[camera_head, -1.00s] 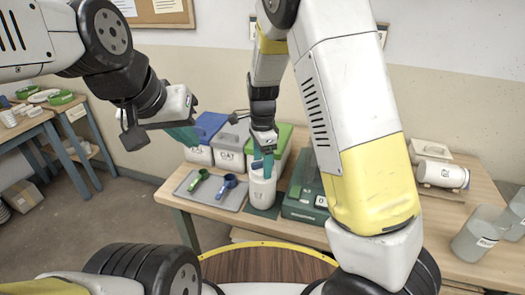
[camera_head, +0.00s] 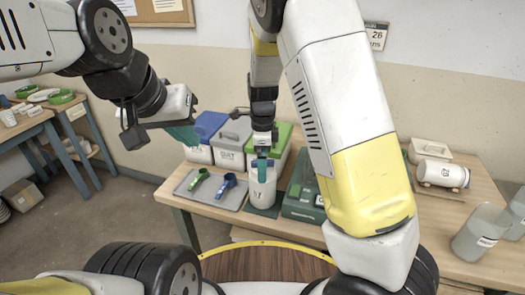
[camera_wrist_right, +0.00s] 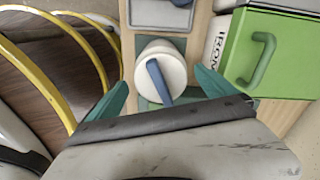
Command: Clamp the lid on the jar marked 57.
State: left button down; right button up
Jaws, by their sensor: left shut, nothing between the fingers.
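A white jar (camera_head: 262,190) stands on a dark green mat on the table. Its dark marking is too small to read surely. In the right wrist view its round white top (camera_wrist_right: 148,72) carries a blue bar (camera_wrist_right: 158,82) reaching from near the middle past the rim toward me. My right gripper (camera_head: 262,158) is just above the jar, pointing down. In the wrist view its teal fingers (camera_wrist_right: 158,92) are spread apart, with the bar between them and nothing gripped. My left gripper (camera_head: 188,136) is shut and empty, in the air left of the jar.
A grey tray (camera_head: 228,202) with green and blue scoops lies left of the jar. Lidded bins (camera_head: 232,145) stand behind, one green-topped. A green box (camera_head: 300,205) stands close on the right. A white jar lies sideways (camera_head: 440,174) farther right, near clear containers (camera_head: 478,235).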

notch_tip(320, 180, up, 8)
jog(key=shift+f, duration=0.2)
jog(key=s+d+r+n+t+y, duration=0.1)
jog(key=s+d+r+n+t, duration=0.2)
jog(key=s+d+r+n, duration=0.4)
jog(key=s+d+r+n+t+y, duration=0.1)
jog(key=s+d+r+n+t, duration=0.2)
jog(key=s+d+r+n, duration=0.4)
jog(key=s+n, duration=0.4)
jog(key=s, duration=0.1)
jog(key=shift+s+r+n, duration=0.15)
jog(key=shift+s+n, duration=0.1)
jog(key=shift+n, duration=0.15)
jog(key=shift+d, duration=0.1)
jog(key=shift+c, duration=0.3)
